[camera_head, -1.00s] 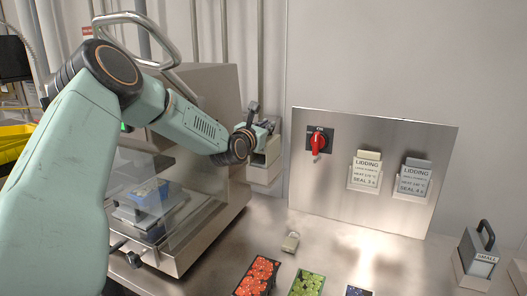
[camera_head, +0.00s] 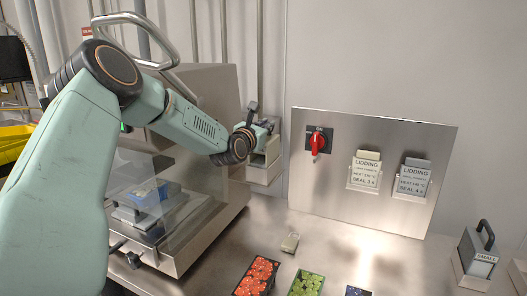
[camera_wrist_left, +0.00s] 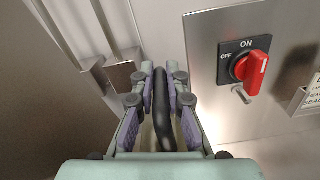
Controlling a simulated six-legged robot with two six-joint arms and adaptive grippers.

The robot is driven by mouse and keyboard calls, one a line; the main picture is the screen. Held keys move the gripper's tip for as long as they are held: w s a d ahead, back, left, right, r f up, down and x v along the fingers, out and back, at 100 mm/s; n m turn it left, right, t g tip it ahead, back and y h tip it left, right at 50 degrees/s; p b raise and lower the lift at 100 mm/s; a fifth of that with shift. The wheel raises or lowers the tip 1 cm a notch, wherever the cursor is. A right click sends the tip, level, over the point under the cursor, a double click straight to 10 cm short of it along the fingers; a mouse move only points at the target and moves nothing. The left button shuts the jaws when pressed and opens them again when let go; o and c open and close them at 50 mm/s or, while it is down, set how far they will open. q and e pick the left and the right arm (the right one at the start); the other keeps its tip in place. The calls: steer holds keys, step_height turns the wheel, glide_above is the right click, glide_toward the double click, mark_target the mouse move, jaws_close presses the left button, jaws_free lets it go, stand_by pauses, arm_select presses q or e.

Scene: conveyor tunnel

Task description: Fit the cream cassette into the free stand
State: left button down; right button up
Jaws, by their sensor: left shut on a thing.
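My left gripper (camera_head: 262,127) is shut on the black handle of the cassette, high in front of the back wall. The handle (camera_wrist_left: 162,108) runs between the purple-padded fingers (camera_wrist_left: 161,95) in the left wrist view. The pale cassette body (camera_head: 266,153) hangs below the fingers in the head view; in the wrist view the gripper hides most of it. At the far right, a cassette (camera_head: 481,262) labelled SMALL, with a black handle, sits in a metal stand (camera_head: 462,272). I cannot make out a free stand. My right gripper is not in view.
A steel panel (camera_head: 305,190) with a red switch (camera_head: 318,143) and two LIDDING cards (camera_head: 366,172) stands right of my gripper. A clear-covered machine (camera_head: 200,235) is at left. Red (camera_head: 257,276) and green (camera_head: 306,286) trays and a small tag (camera_head: 290,243) lie on the bench.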

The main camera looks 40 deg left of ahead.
arm_select(q)
steer(key=shift+r, duration=0.1)
stand_by(0.4)
steer(key=shift+r+p, duration=0.4)
steer(key=shift+r, duration=1.05)
